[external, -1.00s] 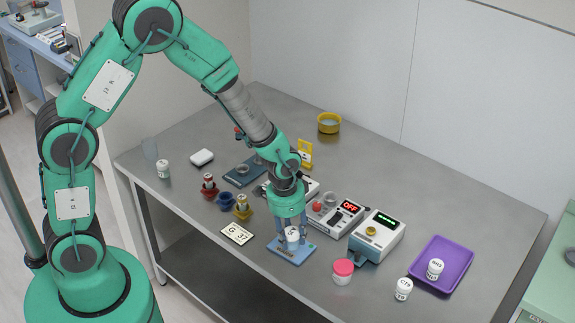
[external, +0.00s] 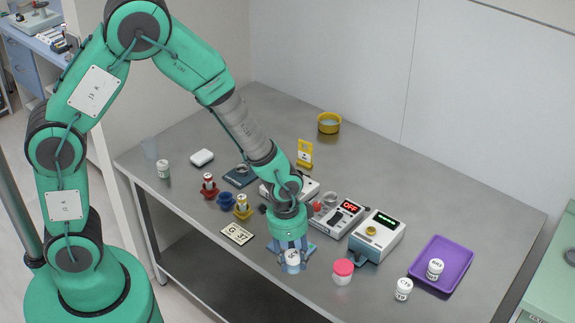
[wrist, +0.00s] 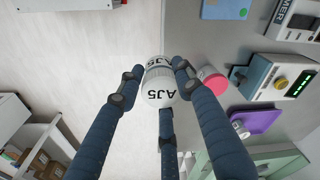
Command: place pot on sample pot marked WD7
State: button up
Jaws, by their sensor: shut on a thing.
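My gripper (external: 291,250) is shut on a white pot (external: 292,264), with fingers on both sides of it. In the wrist view this pot (wrist: 158,88) reads AJ5, not WD7. It is near the table's front edge, in front of the blue plate (external: 277,246), which is partly hidden behind my gripper. Other white lettered pots stand at the right: one on the table (external: 403,289) and one on the purple tray (external: 435,269). A further small pot (external: 163,169) stands at the far left. I cannot read WD7 on any of them.
A red-lidded pot (external: 343,271) stands just right of my gripper. Behind are a device with a green display (external: 378,236) and one with a red OFF display (external: 342,218). A G 37 card (external: 237,234) lies to the left. The purple tray (external: 457,249) has bare room.

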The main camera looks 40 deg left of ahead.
jog(key=w+d, duration=0.2)
jog(key=w, duration=0.2)
jog(key=w+d+f, duration=0.1)
jog(key=w+d, duration=0.2)
jog(key=w, duration=0.1)
jog(key=w+d, duration=0.2)
jog(key=w, duration=0.3)
jog(key=shift+d+f, duration=0.15)
jog(key=shift+f, duration=0.05)
jog(key=shift+w+d, duration=0.1)
jog(key=shift+w, duration=0.05)
jog(key=shift+w+d, duration=0.1)
jog(key=shift+w, duration=0.1)
jog(key=shift+f, duration=1.8)
jog(key=shift+f, duration=0.1)
jog(key=o, duration=1.1)
jog(key=shift+o, duration=0.2)
notch_tip(320, 180, up, 12)
jog(key=shift+s+a, duration=0.35)
jog(key=shift+a, duration=0.1)
